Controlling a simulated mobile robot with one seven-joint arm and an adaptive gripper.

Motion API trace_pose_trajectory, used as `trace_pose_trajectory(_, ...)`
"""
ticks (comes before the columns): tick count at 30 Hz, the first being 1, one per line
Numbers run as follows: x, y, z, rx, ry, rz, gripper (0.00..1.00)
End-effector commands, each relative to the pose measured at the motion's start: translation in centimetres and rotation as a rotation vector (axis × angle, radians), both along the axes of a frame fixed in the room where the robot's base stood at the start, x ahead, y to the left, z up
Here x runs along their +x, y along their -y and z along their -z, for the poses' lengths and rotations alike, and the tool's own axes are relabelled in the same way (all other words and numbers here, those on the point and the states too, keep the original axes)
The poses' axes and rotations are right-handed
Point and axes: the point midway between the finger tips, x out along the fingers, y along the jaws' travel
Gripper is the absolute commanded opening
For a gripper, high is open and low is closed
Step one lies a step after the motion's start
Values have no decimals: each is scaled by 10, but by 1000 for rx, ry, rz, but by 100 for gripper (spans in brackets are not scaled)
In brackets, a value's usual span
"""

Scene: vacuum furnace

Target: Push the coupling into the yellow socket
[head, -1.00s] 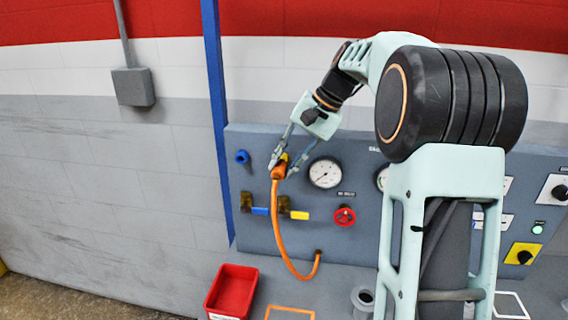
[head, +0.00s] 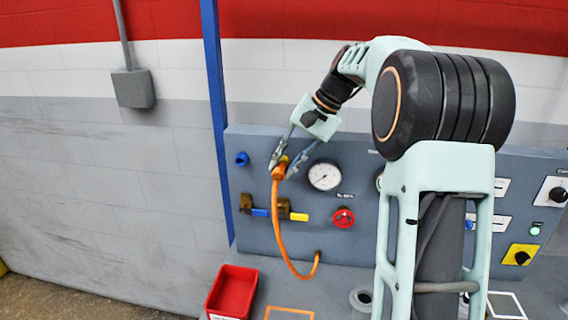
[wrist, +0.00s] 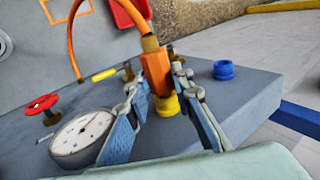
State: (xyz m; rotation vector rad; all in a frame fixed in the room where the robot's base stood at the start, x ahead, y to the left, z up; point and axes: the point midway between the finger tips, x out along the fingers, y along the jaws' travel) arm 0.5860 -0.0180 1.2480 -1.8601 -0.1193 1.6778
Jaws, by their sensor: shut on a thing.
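The orange coupling (wrist: 154,68) is on the end of an orange hose. My gripper (wrist: 155,80) is shut on it, with one finger on each side. The yellow socket (wrist: 168,104) is directly at the coupling's front end. The two look in line and touching, but I cannot tell how deep the coupling sits. In the head view my gripper (head: 281,169) holds the coupling (head: 278,172) against the panel's upper left, and the fingers hide most of the socket.
A blue socket (head: 242,158) is to the left. A pressure gauge (head: 324,175) is close on the right, with a red valve wheel (head: 343,217) below it. Yellow and blue valve handles sit under the coupling. The hose (head: 288,255) loops down to the panel. A red bin (head: 232,291) stands below.

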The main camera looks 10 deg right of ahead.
Motion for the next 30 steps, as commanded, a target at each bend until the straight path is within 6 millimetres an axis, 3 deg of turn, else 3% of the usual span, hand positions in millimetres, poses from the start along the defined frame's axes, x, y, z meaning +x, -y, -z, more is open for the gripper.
trace_pose_trajectory(22, 8, 4, -2, -3, 9, 4, 0)
trace_pose_trajectory(23, 8, 4, -2, -3, 9, 4, 22)
trace_pose_trajectory(28, 7, 3, -1, -2, 6, 3, 41)
trace_pose_trajectory(30, 7, 3, -1, -1, 5, 3, 41)
